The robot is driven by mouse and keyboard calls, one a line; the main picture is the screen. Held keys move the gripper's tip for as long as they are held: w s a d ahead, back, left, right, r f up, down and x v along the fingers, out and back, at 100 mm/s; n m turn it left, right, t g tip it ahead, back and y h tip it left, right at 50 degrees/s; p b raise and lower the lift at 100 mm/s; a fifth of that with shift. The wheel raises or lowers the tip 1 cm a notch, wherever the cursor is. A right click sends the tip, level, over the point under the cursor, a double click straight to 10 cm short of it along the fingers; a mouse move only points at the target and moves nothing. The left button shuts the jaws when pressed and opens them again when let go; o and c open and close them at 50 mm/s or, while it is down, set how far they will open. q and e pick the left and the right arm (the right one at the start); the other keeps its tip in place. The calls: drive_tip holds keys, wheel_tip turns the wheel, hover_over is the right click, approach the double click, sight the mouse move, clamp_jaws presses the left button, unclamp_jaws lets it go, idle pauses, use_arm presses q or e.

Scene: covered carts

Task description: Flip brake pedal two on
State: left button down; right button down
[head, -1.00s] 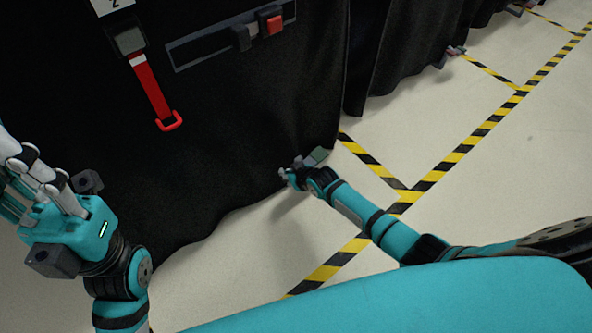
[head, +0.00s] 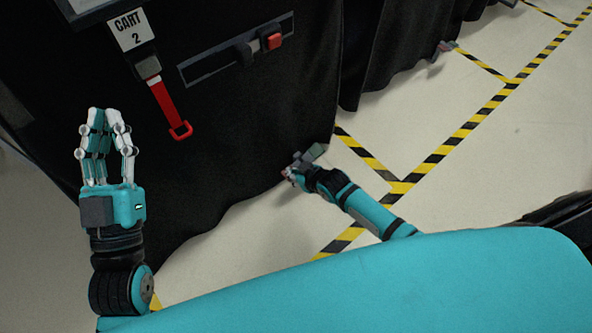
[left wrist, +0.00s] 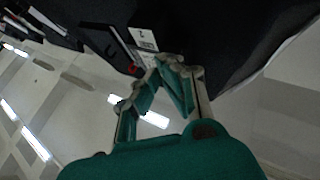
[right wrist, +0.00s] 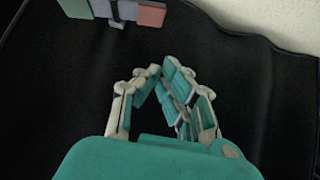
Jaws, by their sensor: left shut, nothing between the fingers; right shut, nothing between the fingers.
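The brake pedal (head: 315,152) sits low at the hem of the black cart cover in the head view, partly hidden by my right gripper. In the right wrist view the pedal (right wrist: 152,13) is cut by the top edge, with a green pad, a grey middle and a red pad. My right gripper (head: 294,172) is shut and empty close to the pedal; whether they touch is unclear. In the right wrist view its fingertips (right wrist: 158,74) are apart from the pedal in the picture. My left gripper (head: 107,113) is shut, empty and raised before the cover.
The cart has a "CART 2" label (head: 129,30), a red pull handle (head: 169,110) and a slider with a red end (head: 273,41). Another covered cart (head: 405,50) stands beyond. Yellow-black tape (head: 450,147) marks the open floor at right.

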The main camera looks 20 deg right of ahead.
use_arm(q)
drive_tip(key=shift+w+f+g, duration=0.25)
drive_tip(key=shift+f+g, duration=0.1)
drive_tip(key=shift+f, duration=0.15)
drive_tip(key=shift+w+f+g, duration=0.25)
drive_tip(key=shift+f+g, duration=0.1)
drive_tip(key=shift+f, duration=0.1)
use_arm(e)
drive_tip(key=shift+s+r, duration=0.3)
